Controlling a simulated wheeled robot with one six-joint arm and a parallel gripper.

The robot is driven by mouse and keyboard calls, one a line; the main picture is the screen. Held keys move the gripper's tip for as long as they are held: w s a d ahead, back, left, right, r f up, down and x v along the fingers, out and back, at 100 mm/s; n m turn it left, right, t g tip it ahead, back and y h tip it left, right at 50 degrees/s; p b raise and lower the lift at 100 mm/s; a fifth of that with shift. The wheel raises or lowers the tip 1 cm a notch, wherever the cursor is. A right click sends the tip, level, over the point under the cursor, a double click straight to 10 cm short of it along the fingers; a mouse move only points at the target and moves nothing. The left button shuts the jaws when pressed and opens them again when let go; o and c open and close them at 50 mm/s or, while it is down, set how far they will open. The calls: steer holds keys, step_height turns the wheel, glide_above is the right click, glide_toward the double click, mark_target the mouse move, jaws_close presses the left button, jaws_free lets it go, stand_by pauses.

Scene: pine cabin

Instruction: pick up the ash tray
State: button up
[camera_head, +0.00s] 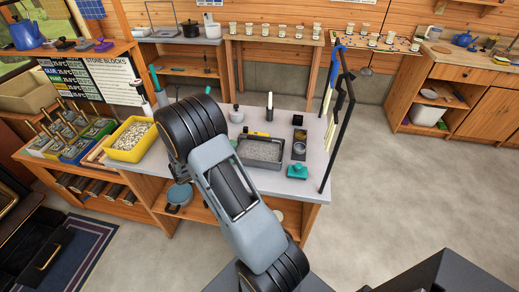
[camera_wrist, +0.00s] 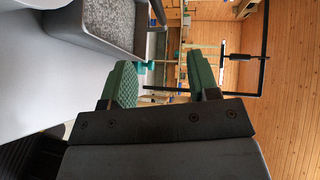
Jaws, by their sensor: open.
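The ash tray, which I take to be the dark grey rectangular tray (camera_head: 258,163) filled with grey granules, rests on the light worktable. It stands just right of my arm in the head view. The wrist view shows it cut off at the upper left, with its dark wall (camera_wrist: 92,43) and grey fill. My gripper (camera_wrist: 160,62) has its two green fingers spread apart with nothing between them. The tray lies to the left of the fingers in the wrist view, apart from them. In the head view my arm hides the gripper.
A teal-topped object (camera_head: 297,171) and small dark containers (camera_head: 299,135) stand right of the tray. A black upright frame (camera_head: 335,130) rises at the table's right edge. A yellow bin (camera_head: 130,155) of pale pieces is on the left. Open floor (camera_head: 400,210) lies right.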

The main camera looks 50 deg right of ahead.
mark_target(258, 140)
steer(key=p+x, duration=0.2)
steer(key=x, duration=1.1)
steer(key=shift+w+d+f, duration=0.1)
steer(key=shift+d+f, duration=0.05)
steer(key=shift+d, duration=0.05)
steer(key=shift+c, duration=0.3)
jaws_close()
